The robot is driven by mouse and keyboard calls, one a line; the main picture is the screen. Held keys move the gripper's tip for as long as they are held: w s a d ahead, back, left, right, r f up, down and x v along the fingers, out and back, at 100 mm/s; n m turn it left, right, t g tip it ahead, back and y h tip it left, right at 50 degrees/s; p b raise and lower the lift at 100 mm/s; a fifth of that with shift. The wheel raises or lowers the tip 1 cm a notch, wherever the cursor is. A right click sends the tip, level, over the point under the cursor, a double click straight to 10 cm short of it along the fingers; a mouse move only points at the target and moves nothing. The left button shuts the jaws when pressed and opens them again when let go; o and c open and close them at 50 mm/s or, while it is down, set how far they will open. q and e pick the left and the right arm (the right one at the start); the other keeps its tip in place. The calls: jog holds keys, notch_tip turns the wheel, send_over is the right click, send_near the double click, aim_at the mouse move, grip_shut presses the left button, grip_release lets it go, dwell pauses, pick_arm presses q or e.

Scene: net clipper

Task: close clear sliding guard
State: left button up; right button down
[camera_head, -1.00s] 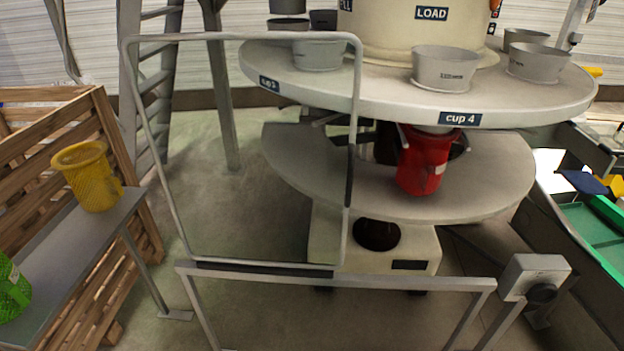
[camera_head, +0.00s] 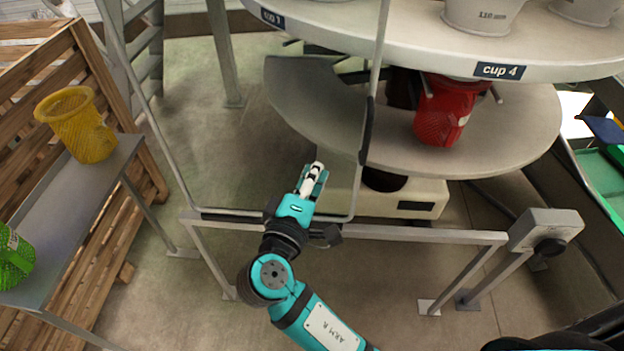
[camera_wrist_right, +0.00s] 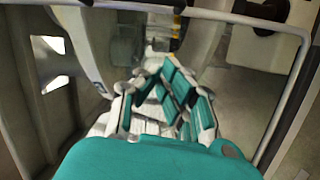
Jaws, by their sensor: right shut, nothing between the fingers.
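The clear sliding guard (camera_head: 381,50) is a see-through panel in a thin grey frame. It stands over the left part of a low grey rail (camera_head: 430,236), with the rail's right part uncovered. A dark strip (camera_head: 366,130) is on the frame's right upright. My right gripper (camera_head: 314,172) is shut and empty, overlapping the panel's lower right in the head view, left of that upright. I cannot tell whether it touches the guard. In the right wrist view the fingers (camera_wrist_right: 172,100) show with the grey frame (camera_wrist_right: 297,85) around them. My left gripper is not in view.
The round machine with grey cups (camera_head: 482,14) and a red basket (camera_head: 448,108) stands behind the rail. A grey box on a post (camera_head: 545,228) is at the rail's right end. A shelf (camera_head: 62,205) with yellow (camera_head: 78,125) and green baskets (camera_head: 12,258) stands left.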

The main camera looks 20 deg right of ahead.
aim_at(348, 147)
jog(key=x, duration=0.6)
jog(key=shift+w, duration=0.1)
jog(key=d, duration=0.1)
jog(key=s+d, duration=0.1)
jog(key=d+f, duration=0.1)
jog(key=shift+s+d, duration=0.2)
jog(key=shift+s, duration=0.15)
